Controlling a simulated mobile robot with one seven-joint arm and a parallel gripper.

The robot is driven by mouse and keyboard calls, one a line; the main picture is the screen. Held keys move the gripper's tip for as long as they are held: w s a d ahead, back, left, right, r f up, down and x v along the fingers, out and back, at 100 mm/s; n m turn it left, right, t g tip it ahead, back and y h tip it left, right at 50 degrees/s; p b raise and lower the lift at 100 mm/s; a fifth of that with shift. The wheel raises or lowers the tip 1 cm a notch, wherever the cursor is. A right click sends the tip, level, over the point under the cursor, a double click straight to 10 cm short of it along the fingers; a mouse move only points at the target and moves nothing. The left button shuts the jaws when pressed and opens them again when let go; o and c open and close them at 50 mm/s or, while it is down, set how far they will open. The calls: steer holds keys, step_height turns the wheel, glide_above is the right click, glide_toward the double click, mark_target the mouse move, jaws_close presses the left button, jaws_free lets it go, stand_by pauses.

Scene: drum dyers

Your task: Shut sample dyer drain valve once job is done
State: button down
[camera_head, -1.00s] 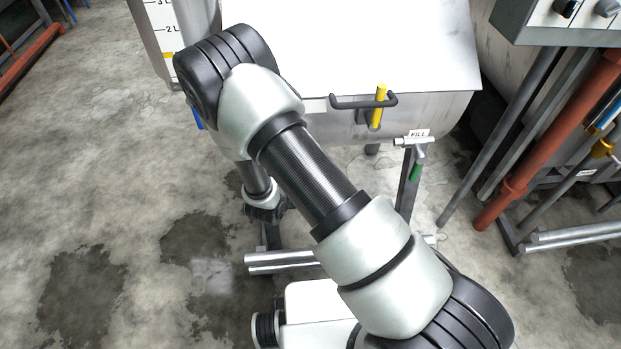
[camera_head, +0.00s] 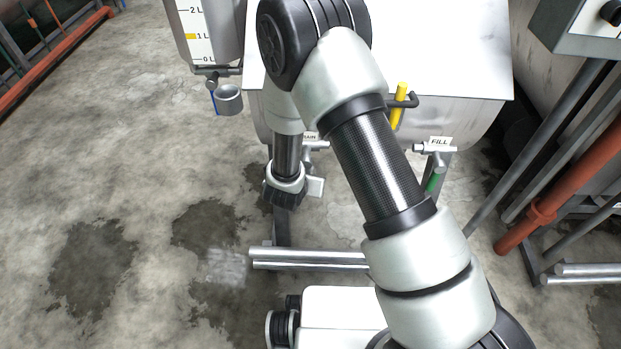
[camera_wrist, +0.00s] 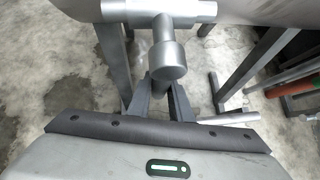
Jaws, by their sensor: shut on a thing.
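The sample dyer (camera_head: 470,85) is a grey metal tank with a large pale lid. Its drain valve (camera_head: 318,146) sits low at the tank front beside a partly covered label ending in "AIN". In the wrist view the drain valve (camera_wrist: 168,58) is a silver cross pipe with a round knob facing me. My gripper (camera_wrist: 161,100) is just below the knob, with a dark finger on either side. It is shut on the valve's handle, mostly hidden behind the knob and between the fingers. In the head view my arm hides the fingertips.
A fill valve (camera_head: 434,150) with a green handle is to the right. A measuring vessel (camera_head: 205,35) and small cup (camera_head: 228,99) are at upper left. Red and grey pipes (camera_head: 545,205) stand right.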

stand_by(0.3)
steer(key=c, duration=1.6)
jaws_free()
steer(key=p+v, duration=0.3)
steer(key=v, duration=1.4)
steer(key=shift+s+a+r+p, duration=0.1)
steer(key=shift+s+r+p, duration=0.05)
steer(key=shift+p, duration=0.25)
